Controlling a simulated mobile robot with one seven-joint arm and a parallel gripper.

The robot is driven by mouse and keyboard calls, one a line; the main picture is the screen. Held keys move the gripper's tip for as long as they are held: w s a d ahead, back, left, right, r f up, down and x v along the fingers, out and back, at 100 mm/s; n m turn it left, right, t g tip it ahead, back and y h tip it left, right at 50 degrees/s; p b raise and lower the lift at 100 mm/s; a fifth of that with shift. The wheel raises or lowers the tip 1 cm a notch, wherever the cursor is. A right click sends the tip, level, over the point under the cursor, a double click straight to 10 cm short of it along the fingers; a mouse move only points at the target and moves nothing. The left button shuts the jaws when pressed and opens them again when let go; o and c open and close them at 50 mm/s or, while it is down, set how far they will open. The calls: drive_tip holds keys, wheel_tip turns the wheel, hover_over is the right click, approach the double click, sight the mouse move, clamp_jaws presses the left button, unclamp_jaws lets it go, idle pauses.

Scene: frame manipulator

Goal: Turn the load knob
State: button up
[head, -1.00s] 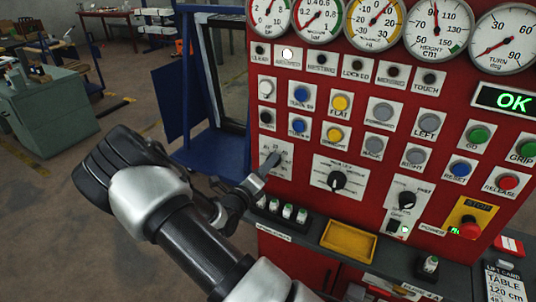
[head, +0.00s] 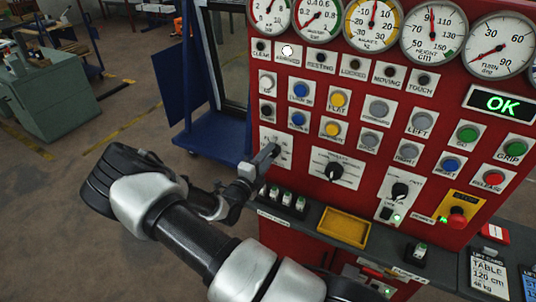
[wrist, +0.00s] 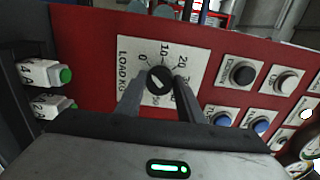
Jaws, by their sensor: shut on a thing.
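The load knob (wrist: 160,80) is a round dark knob on a white plate marked LOAD KG (wrist: 128,72), with numbers around it. My gripper (wrist: 159,92) has one finger on each side of the knob and is shut on it. The knob's pointer setting is hard to read in the wrist view. In the head view, my gripper (head: 268,155) reaches the load plate (head: 285,143) at the left edge of the red panel, and its fingers hide the knob.
Two more dark selector knobs (head: 334,170) (head: 400,190) sit to the right. Push buttons and lamps fill the panel above. Several green-tipped plugs (head: 287,199) and a yellow tray (head: 343,227) are on the ledge just below. A blue frame (head: 212,150) stands left of the panel.

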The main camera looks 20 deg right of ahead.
idle(0.4)
drive_tip(key=o, duration=1.1)
drive_tip(key=shift+c, duration=0.2)
drive_tip(key=b+v, duration=0.1)
drive_tip(key=v, duration=1.6)
drive_tip(key=shift+s, duration=0.2)
drive_tip(key=shift+a, duration=0.1)
